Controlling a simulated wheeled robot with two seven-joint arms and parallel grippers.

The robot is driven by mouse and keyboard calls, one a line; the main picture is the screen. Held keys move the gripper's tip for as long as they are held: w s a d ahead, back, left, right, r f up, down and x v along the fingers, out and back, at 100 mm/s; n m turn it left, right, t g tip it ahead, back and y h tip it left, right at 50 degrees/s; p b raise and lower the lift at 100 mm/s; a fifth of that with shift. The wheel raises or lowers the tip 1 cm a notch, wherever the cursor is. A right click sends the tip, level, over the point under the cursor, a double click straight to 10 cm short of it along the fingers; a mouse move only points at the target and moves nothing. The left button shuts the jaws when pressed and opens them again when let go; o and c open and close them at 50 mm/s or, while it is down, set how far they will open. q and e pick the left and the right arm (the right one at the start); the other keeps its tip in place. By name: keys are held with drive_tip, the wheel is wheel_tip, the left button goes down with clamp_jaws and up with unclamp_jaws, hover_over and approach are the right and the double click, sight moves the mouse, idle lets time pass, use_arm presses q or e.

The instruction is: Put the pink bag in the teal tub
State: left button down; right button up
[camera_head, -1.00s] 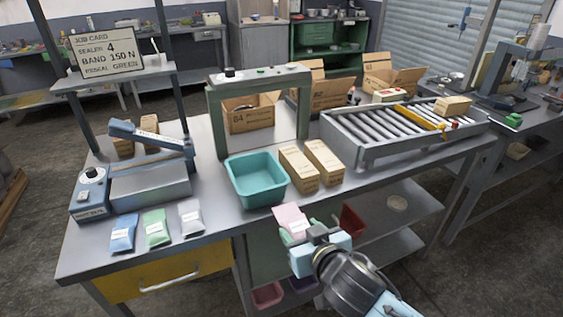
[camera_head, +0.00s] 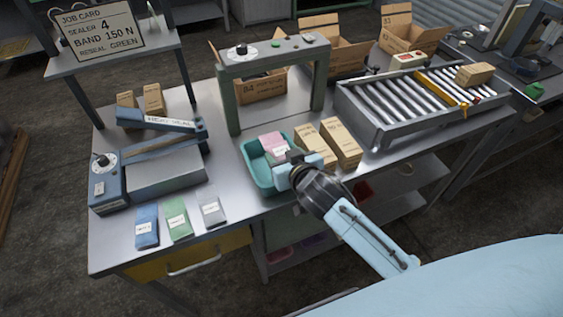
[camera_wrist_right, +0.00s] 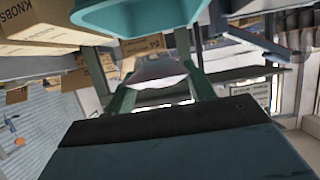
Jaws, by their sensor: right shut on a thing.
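The teal tub (camera_head: 257,171) stands on the bench in front of the green arch, and part of it also shows at the top of the wrist view (camera_wrist_right: 140,18). The pink bag (camera_head: 271,141) is over the tub's opening in the head view. My right gripper (camera_head: 281,158) is shut on the bag's near end, at the tub's right side. Whether the bag touches the tub's floor cannot be told. The gripper hides the tub's right front part. A pale bag edge (camera_wrist_right: 158,72) shows in the wrist view. My left gripper is not in view.
Two cartons (camera_head: 330,143) stand close to the tub's right. The green arch (camera_head: 232,100) rises behind it. A heat sealer (camera_head: 160,165) is at left, with blue, green and grey bags (camera_head: 177,218) before it. A roller conveyor (camera_head: 400,105) is at right.

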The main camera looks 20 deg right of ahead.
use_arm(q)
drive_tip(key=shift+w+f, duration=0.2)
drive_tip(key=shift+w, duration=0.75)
use_arm(e)
wheel_tip(320, 180, down, 4)
drive_tip(key=shift+w+f, duration=0.1)
drive_tip(key=shift+f, duration=0.1)
drive_tip(key=shift+f+b, duration=0.6)
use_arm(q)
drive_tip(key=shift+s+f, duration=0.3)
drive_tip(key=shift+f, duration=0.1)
use_arm(e)
drive_tip(key=o, duration=1)
drive_tip(key=shift+o, duration=0.2)
